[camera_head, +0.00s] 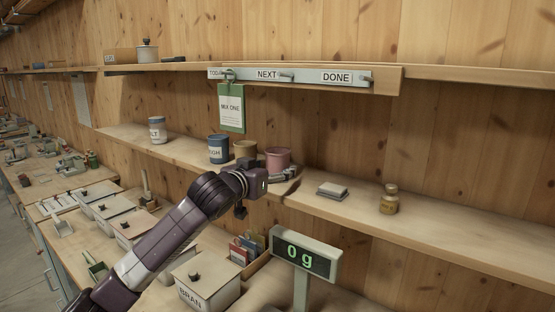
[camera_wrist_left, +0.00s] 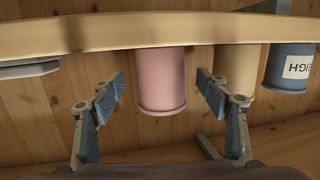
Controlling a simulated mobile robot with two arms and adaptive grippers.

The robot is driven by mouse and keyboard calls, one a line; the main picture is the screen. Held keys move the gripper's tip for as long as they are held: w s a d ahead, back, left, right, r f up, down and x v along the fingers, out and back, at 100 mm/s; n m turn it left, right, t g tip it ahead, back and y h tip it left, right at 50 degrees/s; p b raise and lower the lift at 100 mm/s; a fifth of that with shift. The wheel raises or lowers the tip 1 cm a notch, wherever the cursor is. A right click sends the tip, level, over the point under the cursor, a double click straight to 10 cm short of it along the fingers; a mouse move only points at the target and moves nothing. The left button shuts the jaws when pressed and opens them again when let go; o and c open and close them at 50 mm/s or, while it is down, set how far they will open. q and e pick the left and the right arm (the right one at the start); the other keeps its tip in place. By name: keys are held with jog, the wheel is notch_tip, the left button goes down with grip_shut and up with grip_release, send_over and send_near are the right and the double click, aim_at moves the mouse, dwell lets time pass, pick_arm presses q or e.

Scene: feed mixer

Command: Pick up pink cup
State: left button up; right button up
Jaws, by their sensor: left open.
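The pink cup (camera_head: 277,157) stands on the middle shelf, at the right end of a row of cups. In the left wrist view, which looks upside down, the pink cup (camera_wrist_left: 161,78) shows ahead, between the two fingers. My left gripper (camera_head: 286,175) is at the shelf's front edge, just in front of the cup, and hides its lower part in the head view. In the left wrist view the left gripper (camera_wrist_left: 160,92) has its fingers spread apart with nothing held. Whether a finger touches the cup cannot be told. My right gripper is not in view.
A tan cup (camera_head: 245,149) stands close left of the pink cup, then a blue cup (camera_head: 218,149). Grey slabs (camera_head: 332,190) and a small brown jar (camera_head: 389,199) are to the right. A scale display (camera_head: 306,256) reading 0 g and a lidded BRAN bin (camera_head: 207,280) stand below.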

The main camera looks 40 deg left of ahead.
aim_at(278, 167)
pick_arm(q)
jog(key=p+x, duration=0.1)
jog(key=x, duration=0.2)
jog(key=shift+a+f, duration=0.1)
jog(key=shift+f, duration=0.05)
jog(key=shift+w+a+f, duration=0.1)
jog(key=shift+w+f, duration=0.2)
jog(key=shift+w, duration=0.1)
jog(key=shift+s+r, duration=0.1)
jog(key=shift+s, duration=0.05)
jog(key=shift+c, duration=1.2)
jog(key=c, duration=1.1)
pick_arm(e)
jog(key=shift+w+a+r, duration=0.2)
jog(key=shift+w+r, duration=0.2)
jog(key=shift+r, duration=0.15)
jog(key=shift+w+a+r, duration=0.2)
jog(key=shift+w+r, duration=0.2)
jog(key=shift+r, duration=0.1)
pick_arm(q)
jog(key=shift+r, duration=0.1)
